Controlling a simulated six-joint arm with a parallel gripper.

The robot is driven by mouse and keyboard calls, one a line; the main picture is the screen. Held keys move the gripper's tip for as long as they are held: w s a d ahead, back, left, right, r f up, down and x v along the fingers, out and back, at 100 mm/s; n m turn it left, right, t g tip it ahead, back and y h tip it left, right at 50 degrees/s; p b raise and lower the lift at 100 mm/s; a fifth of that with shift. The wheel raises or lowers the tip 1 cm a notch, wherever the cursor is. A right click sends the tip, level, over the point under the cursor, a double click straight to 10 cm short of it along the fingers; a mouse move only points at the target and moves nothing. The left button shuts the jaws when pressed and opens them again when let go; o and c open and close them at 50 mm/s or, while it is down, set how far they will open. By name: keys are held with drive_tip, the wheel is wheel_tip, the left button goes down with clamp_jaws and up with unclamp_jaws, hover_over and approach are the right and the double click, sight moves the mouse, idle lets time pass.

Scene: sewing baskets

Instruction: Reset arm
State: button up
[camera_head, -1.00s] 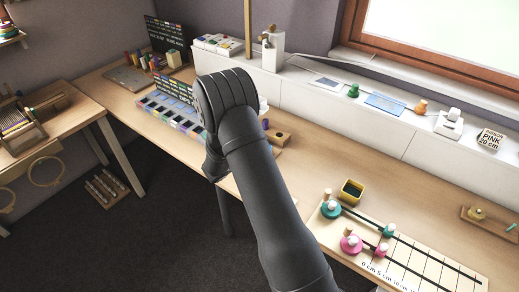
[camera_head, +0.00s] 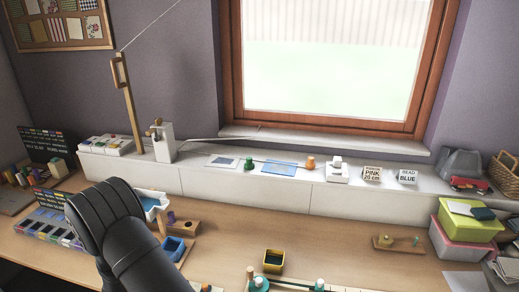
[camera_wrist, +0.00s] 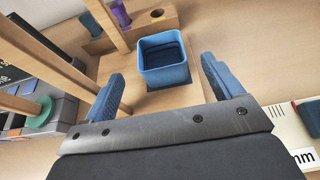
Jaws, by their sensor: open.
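My arm (camera_head: 125,235) shows as a dark link at the lower left of the head view. It hides my gripper there. In the wrist view my gripper (camera_wrist: 162,67) is open, with its two blue fingers spread apart and nothing held between them. A blue square bin (camera_wrist: 164,62) stands on a wooden base just beyond the fingertips, apart from them as far as I can tell. The same blue bin (camera_head: 173,248) shows right of my arm in the head view.
A wooden block with a hole (camera_head: 185,228) stands behind the bin. A yellow box (camera_head: 274,262) is at the front centre. Green and pink boxes (camera_head: 468,220) are stacked at the right. A white ledge (camera_head: 260,190) runs along the back. The desk right of centre is mostly clear.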

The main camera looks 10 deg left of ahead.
sight(176, 239)
drive_tip(key=x, duration=0.8)
drive_tip(key=shift+w+f, duration=0.2)
drive_tip(key=shift+w, duration=0.1)
drive_tip(key=shift+w+r, duration=0.15)
drive_tip(key=shift+w, duration=0.1)
drive_tip(key=shift+s+r, duration=0.1)
drive_tip(key=shift+r, duration=1.35)
drive_tip(key=shift+f, duration=0.1)
